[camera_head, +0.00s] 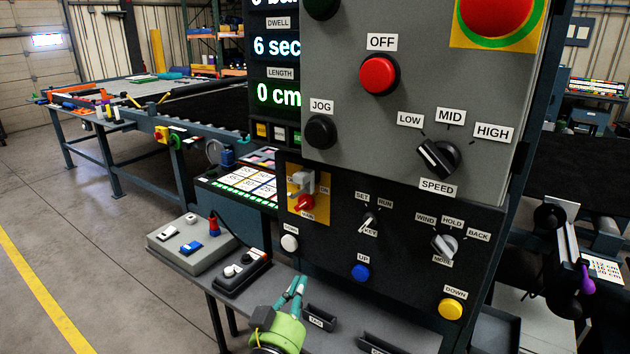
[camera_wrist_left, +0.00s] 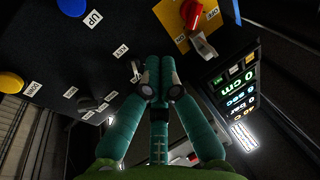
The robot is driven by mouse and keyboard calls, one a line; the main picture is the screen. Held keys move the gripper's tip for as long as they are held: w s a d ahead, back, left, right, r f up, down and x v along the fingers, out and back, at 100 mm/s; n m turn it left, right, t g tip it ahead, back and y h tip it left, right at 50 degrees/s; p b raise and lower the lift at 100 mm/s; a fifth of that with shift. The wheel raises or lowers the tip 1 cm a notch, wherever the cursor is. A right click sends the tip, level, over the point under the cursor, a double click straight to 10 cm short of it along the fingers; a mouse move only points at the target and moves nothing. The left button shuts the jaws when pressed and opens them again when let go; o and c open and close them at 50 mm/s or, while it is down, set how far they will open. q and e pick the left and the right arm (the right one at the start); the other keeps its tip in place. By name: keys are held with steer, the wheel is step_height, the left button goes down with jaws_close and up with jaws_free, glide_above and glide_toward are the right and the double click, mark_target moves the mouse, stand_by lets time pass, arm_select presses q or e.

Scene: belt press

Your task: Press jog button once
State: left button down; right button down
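The jog button (camera_head: 320,132) is a round black button under the JOG label, on the left side of the grey panel in the head view. It does not show in the left wrist view. My left gripper (camera_head: 298,284), green with teal fingers, is low in the head view, below and left of the jog button and apart from it. In the left wrist view its teal fingers (camera_wrist_left: 158,72) come together at the tips with nothing seen between them. My right gripper is not in view.
Nearby controls are the red OFF button (camera_head: 379,75), speed knob (camera_head: 438,158), red-handled switch (camera_head: 304,203), white button (camera_head: 290,243), key switch (camera_head: 369,221) and blue UP button (camera_head: 360,272). A grey box (camera_head: 190,244) and black pendant (camera_head: 242,272) lie on the shelf at left.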

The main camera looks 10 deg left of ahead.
arm_select(q)
steer(key=s+r+n+t+p, duration=0.1)
steer(key=s+r+t, duration=0.1)
steer(key=r, duration=0.7)
steer(key=s+r+t+p, duration=0.1)
steer(key=s+r+t, duration=0.1)
steer(key=r, duration=0.6)
steer(key=n+t+p, duration=0.2)
steer(key=t, duration=0.1)
glide_toward(318, 134)
steer(key=s+a+r, duration=0.4)
steer(key=s+r, duration=0.1)
steer(key=r, duration=0.1)
steer(key=shift+w+a+f+y, duration=0.1)
steer(key=shift+w+a+y, duration=0.1)
steer(key=shift+y, duration=0.1)
steer(key=w+d+b, duration=0.3)
steer(key=w, duration=0.5)
steer(key=shift+b, duration=0.3)
steer(key=shift+w, duration=0.25)
